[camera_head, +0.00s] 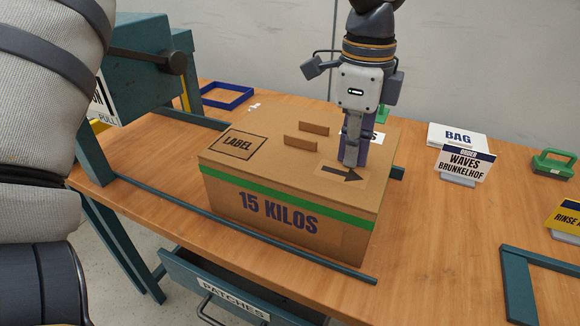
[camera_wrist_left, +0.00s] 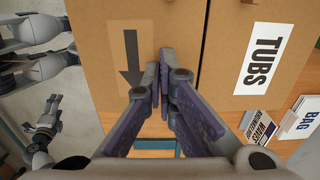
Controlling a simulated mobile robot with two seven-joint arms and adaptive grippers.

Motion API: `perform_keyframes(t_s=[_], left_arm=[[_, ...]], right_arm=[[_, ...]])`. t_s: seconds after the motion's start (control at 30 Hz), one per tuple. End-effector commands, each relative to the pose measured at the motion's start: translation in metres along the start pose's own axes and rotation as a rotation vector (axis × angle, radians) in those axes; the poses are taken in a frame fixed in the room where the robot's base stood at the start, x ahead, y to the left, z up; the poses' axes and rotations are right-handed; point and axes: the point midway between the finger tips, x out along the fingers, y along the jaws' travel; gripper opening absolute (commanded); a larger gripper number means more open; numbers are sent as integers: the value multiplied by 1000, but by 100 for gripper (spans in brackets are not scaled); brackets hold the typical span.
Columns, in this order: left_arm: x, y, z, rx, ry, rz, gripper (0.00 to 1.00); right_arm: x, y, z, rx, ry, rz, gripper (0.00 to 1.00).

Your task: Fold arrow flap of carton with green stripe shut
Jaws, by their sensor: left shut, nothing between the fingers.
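The brown carton with the green stripe (camera_head: 290,197) stands on the workbench, marked "15 KILOS" on its front. Its arrow flap (camera_head: 328,171) lies about flat on the top, near the front right, and shows in the left wrist view (camera_wrist_left: 112,60) with a dark arrow. My left gripper (camera_head: 351,163) points down, shut and empty, its tips at or just above the flap beside the arrow. Contact is not clear. In the left wrist view the closed fingertips (camera_wrist_left: 158,72) are right of the arrow, left of a seam.
Two small brown upright pieces (camera_head: 306,143) stand on the carton top, near a "LABEL" mark. A teal rail (camera_head: 250,238) runs along the carton's front. A white "BAG" box (camera_head: 452,137) and a sign (camera_head: 466,163) stand to the right. A blue frame (camera_head: 228,97) lies behind left.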

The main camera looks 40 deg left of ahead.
Motion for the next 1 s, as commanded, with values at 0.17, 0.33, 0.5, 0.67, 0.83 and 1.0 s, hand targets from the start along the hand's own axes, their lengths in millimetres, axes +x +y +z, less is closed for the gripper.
perform_keyframes(t_s=[0.17,0.33,0.5,0.67,0.83,1.0], left_arm=[[6,0,0,0,-2,1,0],[-11,0,0,-2,1,-8,0],[-35,0,0,-1,1,-12,0],[-54,0,0,-1,2,-9,0],[-75,0,0,-1,1,-6,0],[-91,-1,0,-1,-1,-2,0]], right_arm=[[0,0,0,0,0,0,66],[-9,0,-6,0,28,-1,66],[-21,-1,-14,-1,68,-3,66],[-28,-1,-19,-1,91,-4,66],[-30,-1,-21,-1,99,-4,66],[-28,-1,-20,-1,94,-4,66]])
